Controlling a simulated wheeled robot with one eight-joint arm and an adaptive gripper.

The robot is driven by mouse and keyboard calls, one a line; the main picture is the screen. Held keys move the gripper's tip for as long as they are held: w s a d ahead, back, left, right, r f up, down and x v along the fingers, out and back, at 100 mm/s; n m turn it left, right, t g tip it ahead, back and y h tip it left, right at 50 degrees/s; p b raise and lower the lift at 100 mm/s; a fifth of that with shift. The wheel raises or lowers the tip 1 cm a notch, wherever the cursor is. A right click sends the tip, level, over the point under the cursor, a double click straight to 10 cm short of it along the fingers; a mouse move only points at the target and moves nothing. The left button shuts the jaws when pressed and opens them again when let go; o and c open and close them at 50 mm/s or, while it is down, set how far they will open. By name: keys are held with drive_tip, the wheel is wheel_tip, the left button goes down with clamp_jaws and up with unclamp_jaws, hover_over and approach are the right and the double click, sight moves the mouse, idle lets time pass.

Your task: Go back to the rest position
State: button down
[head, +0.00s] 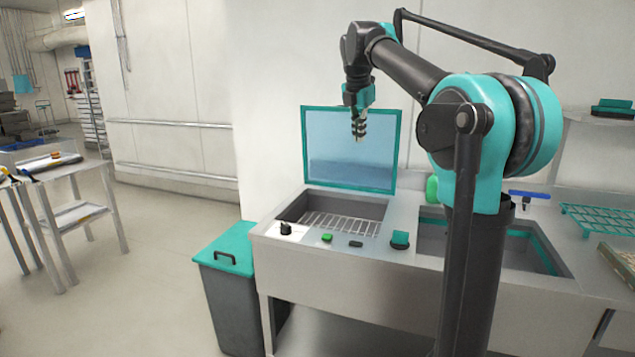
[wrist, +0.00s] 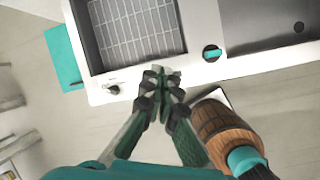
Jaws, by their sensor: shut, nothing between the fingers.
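My gripper (head: 359,128) hangs from my raised arm, pointing down above the left basin of the steel counter, in front of its upright lid. Its fingers are together and hold nothing. In the wrist view the closed fingertips (wrist: 160,76) show over the counter's front edge, apart from anything there.
The counter (head: 335,248) has a left basin with a rack (head: 343,222), an upright teal-framed lid (head: 349,150), controls and a right sink (head: 500,245). A teal-lidded bin (head: 228,250) stands left. A brown wooden-looking round thing (wrist: 222,125) shows beside the fingers.

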drive_tip(key=s+d+f+m, duration=0.2)
drive_tip(key=s+f+m, duration=0.45)
drive_tip(key=f, duration=0.45)
drive_tip(key=s+d+f+m, duration=0.3)
drive_tip(key=s+f+m, duration=0.3)
drive_tip(key=f, duration=0.5)
drive_tip(key=s+d+f+m+y, duration=0.1)
drive_tip(key=s+d+f+m, duration=0.1)
drive_tip(key=s+f+m, duration=1.2)
drive_tip(key=s+f, duration=0.7)
drive_tip(key=shift+f, duration=0.3)
